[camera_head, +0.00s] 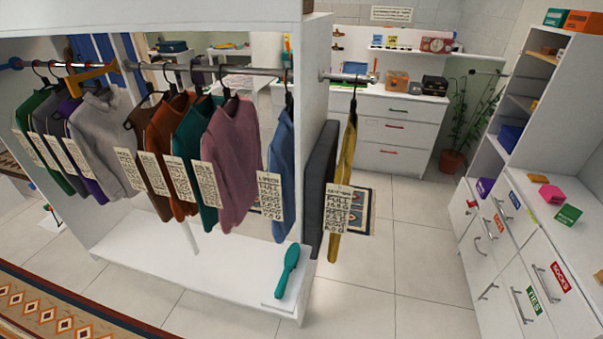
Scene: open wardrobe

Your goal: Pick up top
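Several long-sleeved tops hang on hangers from the wardrobe rail (205,68), most with large printed tags. At the left are a dark green top (36,122), a purple one partly hidden (72,112) and a light grey one (100,130). In the middle hang a brown top (145,120), an orange one (172,130), a teal one (197,125) and a mauve one (236,145). A blue top (281,150) hangs by the right side panel. A yellow top (346,150) hangs edge-on from a short rail outside that panel. Neither gripper is in view.
A white drawer cabinet (495,260) with labelled drawers stands at the right, small boxes on top. White drawers (390,130) and a potted plant (455,150) stand behind. Tiled floor (410,250) between is clear.

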